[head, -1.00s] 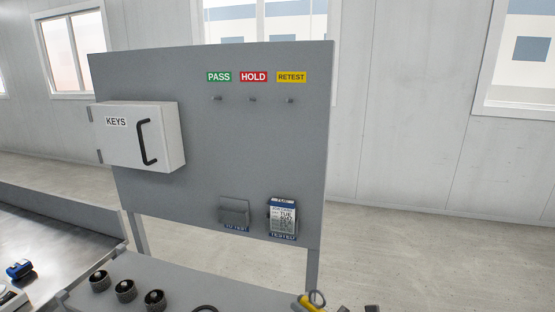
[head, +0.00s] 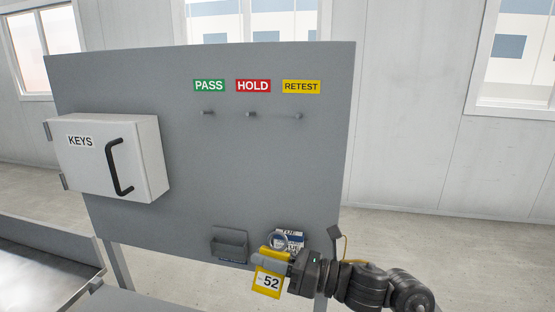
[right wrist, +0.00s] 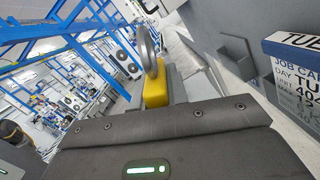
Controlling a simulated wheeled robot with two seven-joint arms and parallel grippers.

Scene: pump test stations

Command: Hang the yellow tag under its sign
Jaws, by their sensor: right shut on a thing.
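The yellow tag (head: 268,282), marked 52, hangs at my right gripper (head: 272,262) in the head view, low in front of the grey board. In the right wrist view the ring (right wrist: 147,50) and the yellow part (right wrist: 155,90) show beyond the gripper body. The yellow RETEST sign (head: 301,87) is high on the board, with a small bare peg (head: 298,116) below it. My left gripper is out of view.
Green PASS (head: 209,86) and red HOLD (head: 253,86) signs have bare pegs below them. A white KEYS box (head: 110,155) juts out at left. A grey holder (head: 230,245) and job cards (head: 290,240) are low on the board, partly behind my gripper.

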